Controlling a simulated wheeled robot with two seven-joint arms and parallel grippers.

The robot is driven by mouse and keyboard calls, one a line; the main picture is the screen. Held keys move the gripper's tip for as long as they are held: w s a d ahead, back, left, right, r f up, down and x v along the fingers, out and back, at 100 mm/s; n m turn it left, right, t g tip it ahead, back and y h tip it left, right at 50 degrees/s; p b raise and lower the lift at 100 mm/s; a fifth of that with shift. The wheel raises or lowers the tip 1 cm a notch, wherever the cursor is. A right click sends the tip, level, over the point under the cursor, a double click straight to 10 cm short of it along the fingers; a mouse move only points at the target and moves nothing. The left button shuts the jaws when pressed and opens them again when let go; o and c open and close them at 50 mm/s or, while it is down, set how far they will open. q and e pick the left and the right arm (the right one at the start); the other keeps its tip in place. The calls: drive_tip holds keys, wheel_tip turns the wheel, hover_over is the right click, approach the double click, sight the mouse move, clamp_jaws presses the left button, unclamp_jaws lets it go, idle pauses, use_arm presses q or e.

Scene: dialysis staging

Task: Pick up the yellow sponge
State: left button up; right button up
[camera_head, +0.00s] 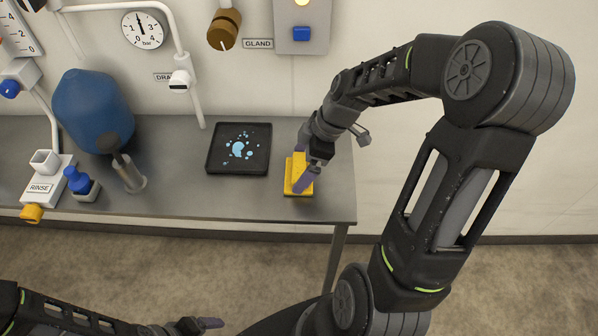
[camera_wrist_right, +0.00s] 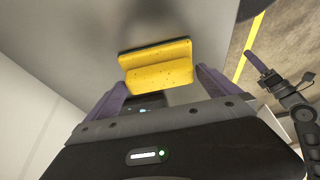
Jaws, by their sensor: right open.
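The yellow sponge (camera_head: 290,175) lies on the grey metal bench near its right end, partly hidden by my right gripper. My right gripper (camera_head: 299,168) is open, with its purple fingers over and beside the sponge in the head view. In the right wrist view the yellow sponge (camera_wrist_right: 157,66) shows ahead of the gap between the open fingers (camera_wrist_right: 163,88), with a dark layer along one edge. I cannot tell whether the fingers touch it. My left gripper (camera_head: 208,323) is low at the bottom of the head view, away from the bench; its opening is unclear.
A black tray (camera_head: 214,166) with light blue spots lies left of the sponge. A blue rounded vessel (camera_head: 93,110), a blue-knobbed piece (camera_head: 78,182) and the RINSE valve (camera_head: 42,190) stand farther left. Pipes and a gauge (camera_head: 144,30) are on the wall. The bench front between is clear.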

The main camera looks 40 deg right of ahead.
sight(302, 167)
drive_tip(key=c, duration=1.2)
wheel_tip(302, 167, up, 10)
drive_tip(key=b, duration=0.1)
idle(0.8)
